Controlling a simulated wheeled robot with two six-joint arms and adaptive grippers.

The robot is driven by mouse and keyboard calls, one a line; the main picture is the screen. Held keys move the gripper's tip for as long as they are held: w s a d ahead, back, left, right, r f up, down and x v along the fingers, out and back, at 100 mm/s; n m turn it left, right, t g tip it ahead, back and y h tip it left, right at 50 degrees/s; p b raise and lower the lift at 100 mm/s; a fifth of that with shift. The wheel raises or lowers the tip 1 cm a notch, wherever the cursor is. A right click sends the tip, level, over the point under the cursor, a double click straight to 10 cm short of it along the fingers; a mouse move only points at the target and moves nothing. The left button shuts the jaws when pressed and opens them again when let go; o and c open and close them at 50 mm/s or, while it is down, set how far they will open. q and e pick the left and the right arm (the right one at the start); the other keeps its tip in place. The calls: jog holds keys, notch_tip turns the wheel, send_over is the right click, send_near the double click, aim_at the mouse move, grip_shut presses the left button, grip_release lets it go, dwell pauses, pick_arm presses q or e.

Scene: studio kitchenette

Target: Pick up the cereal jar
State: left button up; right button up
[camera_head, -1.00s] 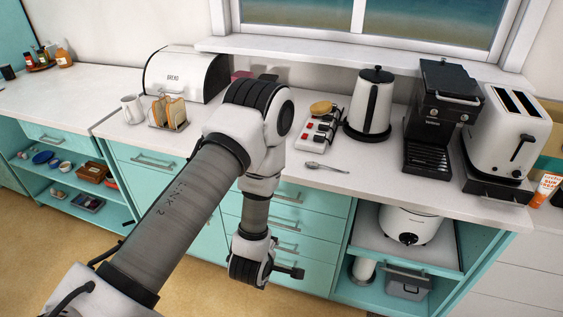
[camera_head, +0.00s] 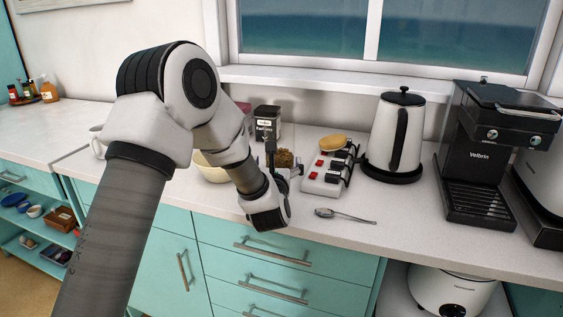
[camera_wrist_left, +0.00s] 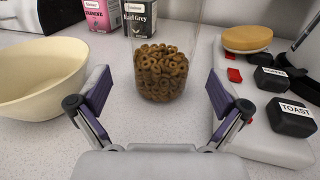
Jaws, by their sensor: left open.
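The cereal jar is clear, with brown ring-shaped cereal in its lower part. It stands upright on the counter in the left wrist view (camera_wrist_left: 161,72), its top cut off by the frame. In the head view the cereal (camera_head: 285,158) shows just beyond my left gripper (camera_head: 283,168), partly hidden by it. In the left wrist view my left gripper (camera_wrist_left: 158,100) is open, with one finger on each side. The jar is centred ahead of the fingers, and I see no contact. My right gripper is not in view.
A cream bowl (camera_wrist_left: 42,75) is close on the left. A power strip (camera_head: 325,178) with switches and plugs is close on the right, a yellow sponge (camera_wrist_left: 247,38) on it. Tea tins (camera_wrist_left: 139,14) stand behind. A spoon (camera_head: 345,215) lies near the counter's front.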

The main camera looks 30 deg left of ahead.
pick_arm(q)
jog(key=shift+w+a+r, duration=0.15)
jog(key=shift+w+a, duration=0.15)
jog(key=shift+w, duration=0.15)
jog(key=shift+w+a+r+p, duration=0.3)
jog(key=shift+w+r+p, duration=0.2)
jog(key=shift+p, duration=0.1)
jog(key=x, duration=0.2)
jog(key=f+p+x, duration=0.1)
jog(key=x, duration=0.2)
jog(key=shift+w+d, duration=0.1)
jog(key=shift+d, duration=0.05)
jog(key=shift+r, duration=0.15)
jog(key=shift+c, duration=0.7)
jog(key=shift+d, duration=0.1)
jog(key=c, duration=1.1)
